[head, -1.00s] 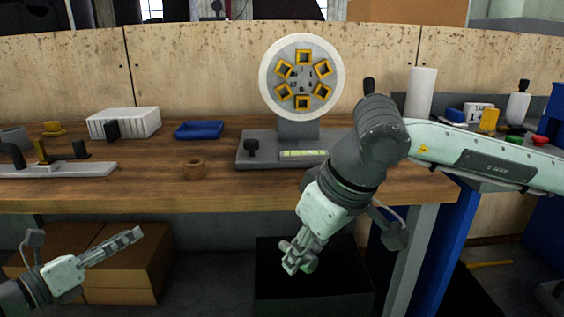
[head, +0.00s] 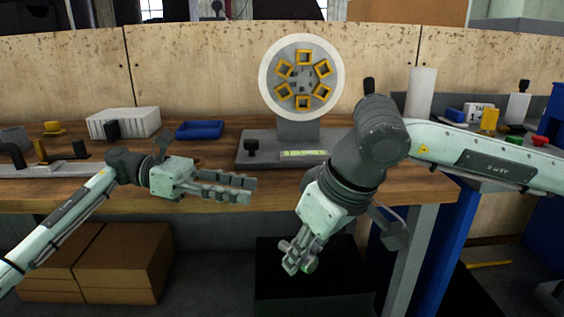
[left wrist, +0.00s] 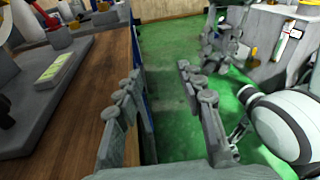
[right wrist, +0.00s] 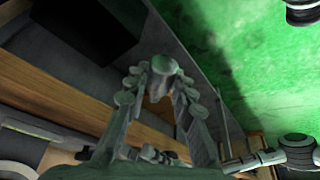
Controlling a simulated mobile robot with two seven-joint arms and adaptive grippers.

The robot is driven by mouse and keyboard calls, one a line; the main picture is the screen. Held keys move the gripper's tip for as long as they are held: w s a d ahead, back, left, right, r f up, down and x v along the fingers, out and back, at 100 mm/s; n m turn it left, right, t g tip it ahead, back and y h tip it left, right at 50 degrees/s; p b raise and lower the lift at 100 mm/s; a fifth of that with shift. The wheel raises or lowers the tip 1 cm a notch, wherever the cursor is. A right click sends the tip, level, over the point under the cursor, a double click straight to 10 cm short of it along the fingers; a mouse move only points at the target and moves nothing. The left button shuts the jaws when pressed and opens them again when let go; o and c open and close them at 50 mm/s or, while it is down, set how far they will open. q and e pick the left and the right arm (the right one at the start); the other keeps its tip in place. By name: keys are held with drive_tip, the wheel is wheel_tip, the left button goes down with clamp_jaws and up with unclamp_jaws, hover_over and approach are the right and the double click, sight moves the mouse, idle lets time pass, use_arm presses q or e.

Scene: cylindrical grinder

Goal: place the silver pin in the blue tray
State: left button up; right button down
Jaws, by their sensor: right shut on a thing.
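The blue tray (head: 199,130) lies on the wooden bench in the head view, and it looks empty. My right gripper (head: 297,258) points down in front of the bench, below the top's front edge. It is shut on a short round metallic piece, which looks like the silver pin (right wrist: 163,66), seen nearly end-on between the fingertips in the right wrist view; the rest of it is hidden. My left gripper (head: 248,190) is open and empty at the bench's front edge, to the front right of the tray. Its fingers stand apart in the left wrist view (left wrist: 160,88).
A grey stand with a round disc (head: 301,78) with yellow square sockets stands right of the tray. A white ribbed box (head: 124,122) is left of it. A fixture with yellow and black parts stands at far left. Cardboard boxes (head: 97,262) and a black box (head: 312,290) are below.

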use_arm(q)
drive_tip(key=s+d+m+g+y, duration=0.2)
drive_tip(key=d+m+g+y, duration=0.15)
drive_tip(key=d, duration=0.35)
drive_tip(key=m+t+y, duration=0.1)
drive_tip(key=m+y, duration=0.4)
drive_tip(key=y, duration=0.7)
approach(291, 246)
drive_tip(key=x, duration=0.6)
drive_tip(key=w+x, duration=0.1)
drive_tip(key=x, duration=0.1)
drive_tip(key=shift+s+f, duration=0.15)
drive_tip(key=shift+f, duration=0.5)
